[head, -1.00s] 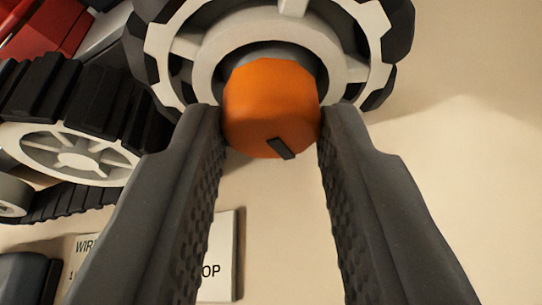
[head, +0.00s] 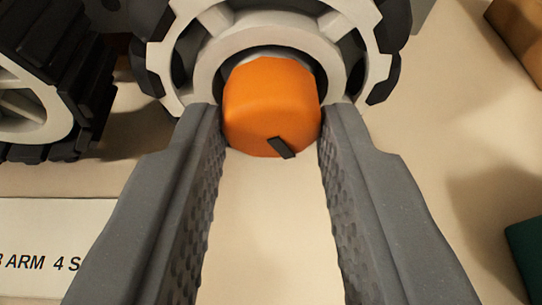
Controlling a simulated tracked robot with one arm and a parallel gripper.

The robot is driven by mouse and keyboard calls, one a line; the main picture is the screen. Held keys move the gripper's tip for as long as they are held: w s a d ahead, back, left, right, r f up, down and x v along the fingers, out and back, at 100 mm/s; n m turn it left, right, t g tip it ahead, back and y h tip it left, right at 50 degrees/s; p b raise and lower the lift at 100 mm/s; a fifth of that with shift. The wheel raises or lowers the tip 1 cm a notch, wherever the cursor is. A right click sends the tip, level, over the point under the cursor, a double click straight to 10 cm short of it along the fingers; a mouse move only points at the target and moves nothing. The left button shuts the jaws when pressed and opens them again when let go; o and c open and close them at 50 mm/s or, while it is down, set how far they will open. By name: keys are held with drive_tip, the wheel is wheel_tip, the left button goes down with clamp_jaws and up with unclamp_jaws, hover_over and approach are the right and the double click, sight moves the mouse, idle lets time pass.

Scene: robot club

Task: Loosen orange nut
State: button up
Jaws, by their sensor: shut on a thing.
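The orange nut (head: 270,98) is a rounded, faceted knob with a short dark mark on its lower face. It sits in front of the pale hub of a wheel (head: 209,68) with dark tread blocks. My gripper (head: 271,116) is shut on the nut, with one grey textured finger against its left side and one against its right. The back of the nut and whatever it is threaded on are hidden. I cannot tell whether there is a gap between nut and hub.
A black track with a pale wheel (head: 25,105) stands close at the left. A white card (head: 50,225) with partly visible lettering lies at lower left. A brown block (head: 520,35) and a dark green thing (head: 528,250) are at the right edge. The beige surface between is clear.

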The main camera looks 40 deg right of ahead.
drive_tip(key=n+h+p, duration=0.1)
drive_tip(key=n+p, duration=0.1)
drive_tip(key=p, duration=0.1)
drive_tip(key=shift+g, duration=0.3)
drive_tip(key=shift+f+n+h+p, duration=0.15)
drive_tip(key=shift+n+h+p, duration=0.2)
drive_tip(key=shift+n, duration=0.35)
drive_tip(key=n+h+b, duration=0.2)
drive_tip(key=n, duration=0.1)
drive_tip(key=shift+w+f+g, duration=0.1)
drive_tip(key=shift+f+g, duration=0.1)
drive_tip(key=shift+g, duration=0.2)
drive_tip(key=shift+a+n+h+b, duration=0.15)
drive_tip(key=shift+n+h+b, duration=0.4)
drive_tip(key=shift+n+b, duration=0.75)
drive_tip(key=shift+a+r, duration=0.1)
drive_tip(key=o, duration=1)
drive_tip(key=shift+w, duration=0.1)
drive_tip(key=shift+c, duration=0.2)
drive_tip(key=v, duration=0.7)
drive_tip(key=b+v, duration=0.1)
drive_tip(key=v, duration=0.5)
drive_tip(key=shift+s+a, duration=0.25)
drive_tip(key=shift+a, duration=0.05)
